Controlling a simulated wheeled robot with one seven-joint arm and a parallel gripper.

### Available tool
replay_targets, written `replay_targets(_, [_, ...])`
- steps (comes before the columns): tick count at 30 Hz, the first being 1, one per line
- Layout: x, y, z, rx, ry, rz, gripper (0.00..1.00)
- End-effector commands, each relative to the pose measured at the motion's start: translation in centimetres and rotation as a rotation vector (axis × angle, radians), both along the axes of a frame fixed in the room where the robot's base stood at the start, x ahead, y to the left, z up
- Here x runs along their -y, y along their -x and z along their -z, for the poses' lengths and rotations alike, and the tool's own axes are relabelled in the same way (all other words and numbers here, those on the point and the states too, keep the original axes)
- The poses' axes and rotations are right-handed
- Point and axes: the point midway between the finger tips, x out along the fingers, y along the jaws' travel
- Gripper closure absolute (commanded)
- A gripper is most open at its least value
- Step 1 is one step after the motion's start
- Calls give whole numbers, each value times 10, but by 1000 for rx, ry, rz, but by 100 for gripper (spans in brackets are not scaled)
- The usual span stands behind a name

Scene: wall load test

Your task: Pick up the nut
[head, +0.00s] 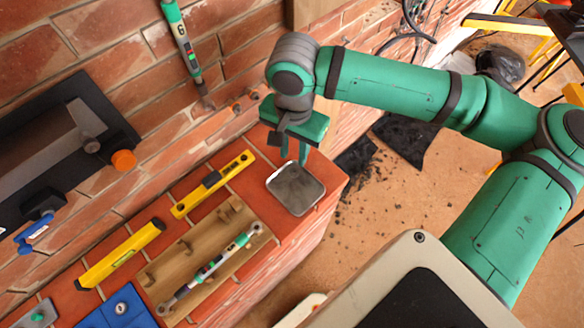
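My gripper (294,154) is at the upper middle of the head view, with its two green fingers pointing down and apart. No object shows between them. It is above or just behind the far edge of a grey, rounded metal tray (295,188) on the brick ledge; the exact height is hard to tell. The tray looks empty. A small round metallic piece, possibly the nut (121,308), lies in a blue holder (104,314) at the bottom left, far from my gripper. It is too small to identify surely.
A wooden rack (184,260) holds a green-handled wrench (212,268). Yellow levels (120,255) (213,184) lie on the ledge (333,180). The brick wall carries a hanging tool (182,45), small protruding bolts (237,108) and a black panel with an orange knob (123,160).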

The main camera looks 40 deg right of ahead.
Motion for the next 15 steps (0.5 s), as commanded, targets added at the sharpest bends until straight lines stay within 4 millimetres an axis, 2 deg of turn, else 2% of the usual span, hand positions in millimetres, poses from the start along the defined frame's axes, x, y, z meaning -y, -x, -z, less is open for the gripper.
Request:
replay_targets(3, [0, 0, 13, 0, 0, -1, 72])
replay_targets(10, [-1, 1, 28, 0, 1, -1, 72])
replay_targets(15, [-2, 6, 53, -1, -1, 1, 72])
